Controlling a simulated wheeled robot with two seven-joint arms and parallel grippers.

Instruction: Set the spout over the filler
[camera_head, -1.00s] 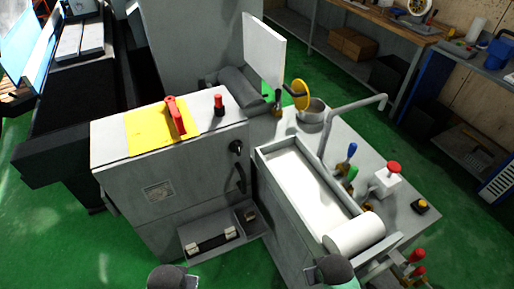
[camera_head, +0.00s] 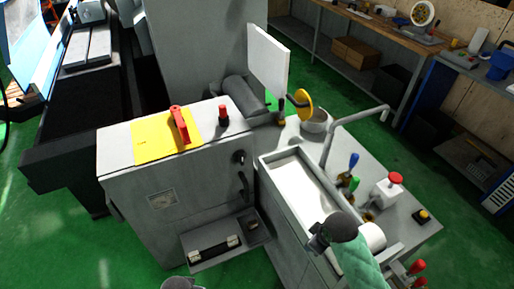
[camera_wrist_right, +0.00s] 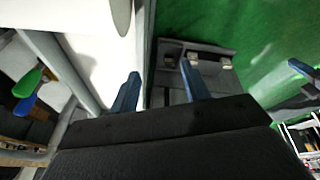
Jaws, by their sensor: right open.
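The spout (camera_head: 350,119) is a grey bent pipe. My right gripper (camera_head: 317,241) is over the near left side of the trough, below and left of the spout. Its two blue fingers (camera_wrist_right: 160,88) are open and empty. My left arm shows only a sliver at the bottom edge; its gripper is hidden.
A grey cabinet (camera_head: 155,220) is at left. A white panel (camera_head: 268,58) and yellow disc (camera_head: 304,104) stand behind.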

